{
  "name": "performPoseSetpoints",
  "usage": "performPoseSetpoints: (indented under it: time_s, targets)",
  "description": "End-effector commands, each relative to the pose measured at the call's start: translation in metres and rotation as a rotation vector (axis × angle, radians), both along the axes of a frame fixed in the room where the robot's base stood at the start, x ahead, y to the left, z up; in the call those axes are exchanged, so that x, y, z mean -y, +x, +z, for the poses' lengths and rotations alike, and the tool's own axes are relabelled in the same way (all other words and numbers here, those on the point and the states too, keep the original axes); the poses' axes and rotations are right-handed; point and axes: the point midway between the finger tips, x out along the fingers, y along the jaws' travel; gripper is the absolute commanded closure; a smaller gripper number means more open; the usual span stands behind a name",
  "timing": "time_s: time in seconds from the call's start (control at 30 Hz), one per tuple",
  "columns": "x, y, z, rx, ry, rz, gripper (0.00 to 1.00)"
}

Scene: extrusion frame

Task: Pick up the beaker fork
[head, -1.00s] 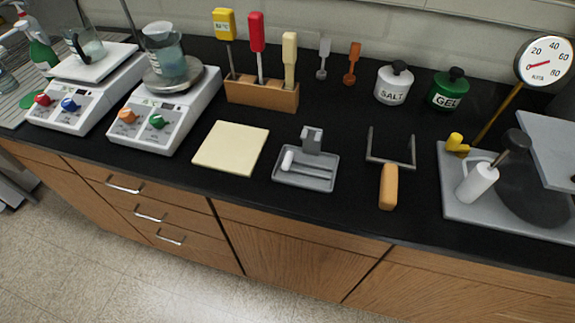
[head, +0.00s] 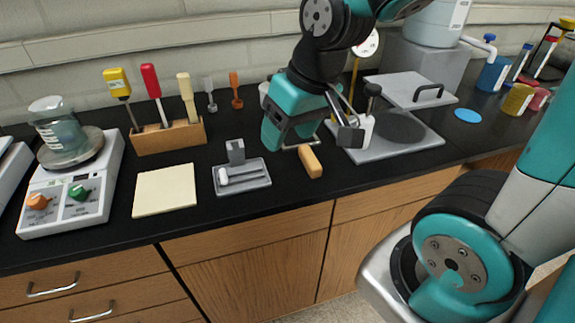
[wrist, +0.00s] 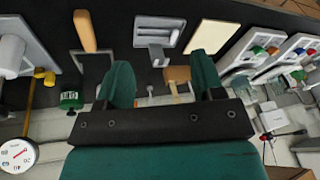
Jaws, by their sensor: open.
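The beaker fork lies on the black counter, with its orange handle (head: 310,161) toward the front edge in the head view. Its U-shaped metal prongs are mostly hidden behind my gripper (head: 290,132) there. In the wrist view the fork's handle (wrist: 85,31) is at the upper left, with the metal fork end below it. My gripper (wrist: 161,72) is open and empty, its two teal fingers spread. It is above the counter behind the handle, apart from it, and in the wrist view the fork is off to the left of the fingers.
A grey tray (head: 259,185) with a white-ended part is left of the fork. A pale square pad (head: 163,190) and a wooden tool block (head: 168,138) are farther left. A grey plate assembly (head: 428,142) with a white-handled lever is close on the right. The green GEL jar (wrist: 71,100) is behind the fork.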

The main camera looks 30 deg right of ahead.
Motion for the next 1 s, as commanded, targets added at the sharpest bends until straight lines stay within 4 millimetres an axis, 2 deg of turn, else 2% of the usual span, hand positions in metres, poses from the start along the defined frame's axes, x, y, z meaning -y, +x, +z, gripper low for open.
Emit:
performPoseSetpoints:
  time_s: [0.03,0.1,0.2,0.27,0.73,1.0]
  targets:
    - [0.034,0.019,-0.019,0.021,-0.038,-0.132,0.38]
    - [0.073,0.036,-0.030,0.055,-0.092,-0.276,0.38]
    - [0.111,0.047,-0.039,0.087,-0.147,-0.396,0.38]
    - [0.121,0.051,-0.044,0.094,-0.163,-0.427,0.38]
    - [0.130,0.086,-0.128,0.093,-0.165,-0.426,0.38]
    - [0.132,0.095,-0.149,0.099,-0.165,-0.426,0.38]
